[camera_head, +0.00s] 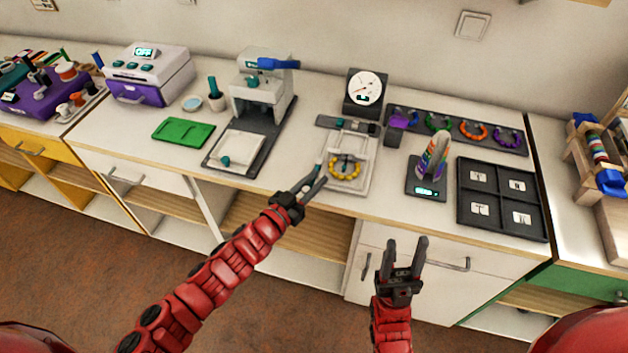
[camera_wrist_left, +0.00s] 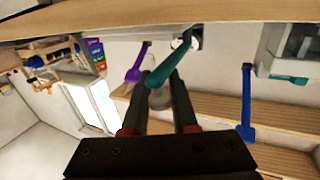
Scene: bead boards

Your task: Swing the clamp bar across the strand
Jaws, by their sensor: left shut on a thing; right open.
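The strand is a ring of yellow beads (camera_head: 345,175) on a white board (camera_head: 360,184) at the middle of the counter. A dark piece stands inside the ring. My left gripper (camera_head: 319,170) is at the board's left edge, shut on a small teal handle, which shows between its fingers in the left wrist view (camera_wrist_left: 166,64). I take this handle to be the clamp bar's grip; the bar itself is hard to make out. My right gripper (camera_head: 406,247) is open and empty, in front of the counter's front edge.
A grey press with a blue lever (camera_head: 275,63) stands left of the board. A dial gauge (camera_head: 365,88) and a tray of colored rings (camera_head: 456,128) are behind.

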